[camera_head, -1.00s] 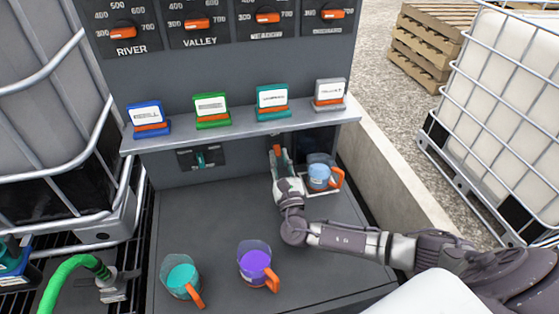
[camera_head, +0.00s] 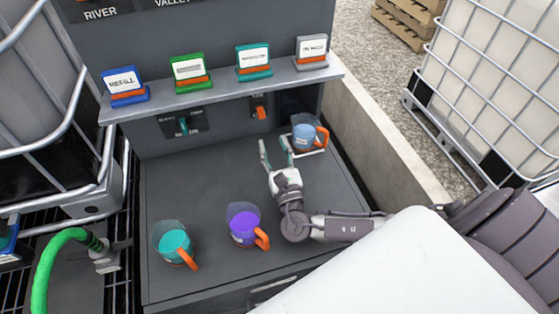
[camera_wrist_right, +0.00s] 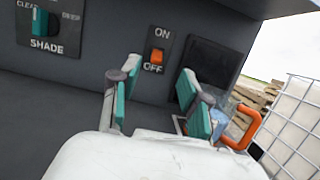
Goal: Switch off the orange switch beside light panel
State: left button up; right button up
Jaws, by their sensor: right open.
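The orange switch (camera_head: 260,112) is on the grey wall under the shelf. In the right wrist view the switch (camera_wrist_right: 157,56) sits between the words ON and OFF; its orange part shows close above OFF, but its exact tilt is hard to tell. A dark panel (camera_wrist_right: 213,65) is just right of it. My right gripper (camera_head: 274,146) is open and empty, in front of and below the switch, apart from it. In the right wrist view its teal fingers (camera_wrist_right: 152,94) stand wide apart below the switch. My left gripper is not in view.
A blue cup (camera_head: 304,138) with an orange handle stands close right of my gripper. A purple cup (camera_head: 243,229) and a teal cup (camera_head: 174,243) stand at the front. A teal knob panel (camera_head: 184,126) is left of the switch. The shelf (camera_head: 220,86) overhangs.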

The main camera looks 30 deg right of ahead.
jog(key=s, duration=0.2)
jog(key=s+a, duration=0.1)
jog(key=s, duration=0.2)
jog(key=shift+s+a, duration=0.2)
jog(key=shift+s, duration=0.05)
